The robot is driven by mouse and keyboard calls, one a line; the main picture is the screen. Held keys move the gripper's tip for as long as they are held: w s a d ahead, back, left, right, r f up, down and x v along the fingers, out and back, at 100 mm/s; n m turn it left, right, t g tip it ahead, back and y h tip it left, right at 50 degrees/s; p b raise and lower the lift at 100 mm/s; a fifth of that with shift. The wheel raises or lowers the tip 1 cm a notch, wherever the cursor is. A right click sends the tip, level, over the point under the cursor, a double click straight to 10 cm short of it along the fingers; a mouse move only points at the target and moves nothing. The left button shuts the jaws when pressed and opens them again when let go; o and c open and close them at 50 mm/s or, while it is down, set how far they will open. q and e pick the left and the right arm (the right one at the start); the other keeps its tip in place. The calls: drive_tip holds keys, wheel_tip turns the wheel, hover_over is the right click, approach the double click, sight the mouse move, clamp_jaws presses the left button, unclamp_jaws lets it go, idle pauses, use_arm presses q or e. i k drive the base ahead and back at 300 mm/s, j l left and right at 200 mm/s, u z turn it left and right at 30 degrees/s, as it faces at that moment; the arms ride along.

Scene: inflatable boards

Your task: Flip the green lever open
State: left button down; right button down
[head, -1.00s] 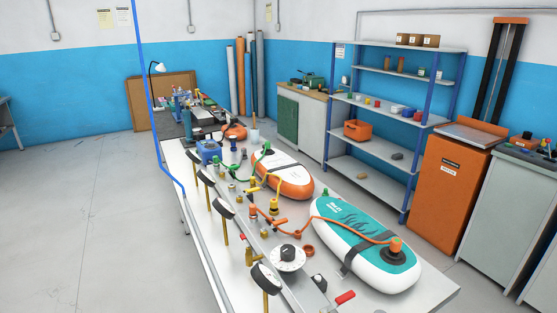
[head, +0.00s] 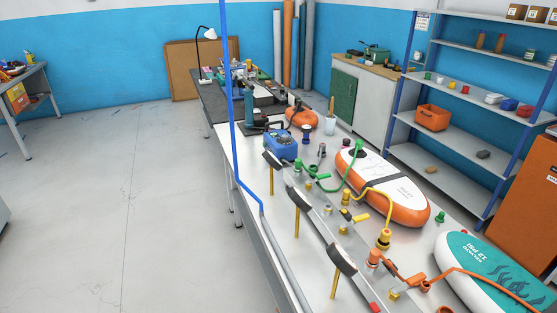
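A green hose (head: 350,172) runs from this area up to the valve on the white and orange board (head: 385,185). Neither of my grippers shows in the head view.
Yellow and orange fittings (head: 385,240) with hoses sit nearer along the rail. A teal and white board (head: 485,270) lies at lower right. The floor (head: 110,200) left of the bench is clear. Shelves (head: 470,130) stand at right.

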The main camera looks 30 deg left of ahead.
sight(328, 175)
drive_tip(key=i+j, duration=0.15)
drive_tip(key=j, duration=0.25)
drive_tip(key=i+j+u, duration=0.15)
drive_tip(key=j, duration=0.25)
drive_tip(key=i+j, duration=0.2)
drive_tip(key=j, duration=0.2)
drive_tip(key=k+u, duration=0.05)
